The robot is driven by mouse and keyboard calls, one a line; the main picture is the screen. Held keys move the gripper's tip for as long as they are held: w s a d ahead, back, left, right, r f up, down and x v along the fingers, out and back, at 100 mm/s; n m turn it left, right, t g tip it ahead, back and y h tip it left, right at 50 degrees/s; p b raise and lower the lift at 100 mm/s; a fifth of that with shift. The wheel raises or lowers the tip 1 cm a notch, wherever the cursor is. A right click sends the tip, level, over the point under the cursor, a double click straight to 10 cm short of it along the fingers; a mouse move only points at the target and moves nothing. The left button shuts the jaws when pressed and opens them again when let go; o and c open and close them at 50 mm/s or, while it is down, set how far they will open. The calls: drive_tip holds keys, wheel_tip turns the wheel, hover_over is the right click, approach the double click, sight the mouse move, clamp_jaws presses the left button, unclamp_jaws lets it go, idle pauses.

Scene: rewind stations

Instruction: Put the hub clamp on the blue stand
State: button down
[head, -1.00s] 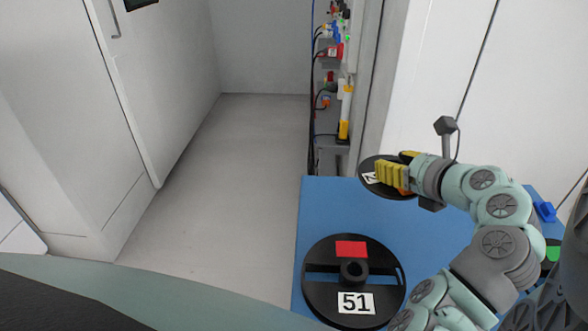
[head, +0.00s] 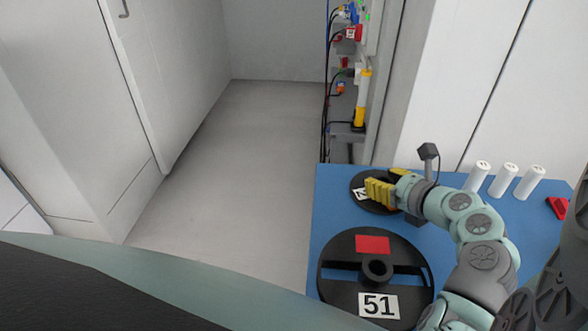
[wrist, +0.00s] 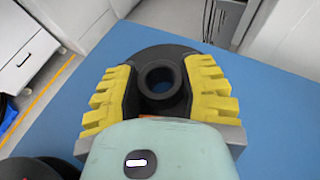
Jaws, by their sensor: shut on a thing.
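My gripper (head: 388,195) has yellow ribbed fingers, shut on the raised hub of a black disc, which I take to be the hub clamp (wrist: 160,53). In the wrist view one finger lies on each side of the round, hollow hub. In the head view the disc (head: 362,182) shows a white label, partly hidden by the fingers. It is over the far left part of a blue top, which I take to be the blue stand (head: 335,212). I cannot tell whether the disc touches it. An orange bit shows below the hub.
A larger black disc (head: 345,290) marked 51, with a red patch, lies at the front left. White cylinders (head: 504,180) stand at the back right, beside a red piece (head: 558,207). A cluttered rack (head: 350,100) stands behind. The floor (head: 230,170) at left is clear.

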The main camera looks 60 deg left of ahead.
drive_tip(key=shift+a, duration=0.15)
drive_tip(key=c, duration=0.6)
unclamp_jaws()
drive_tip(key=shift+f, duration=0.15)
drive_tip(key=shift+o, duration=0.2)
drive_tip(key=shift+r, duration=0.2)
drive_tip(key=p+v, duration=0.1)
drive_tip(key=v, duration=1.1)
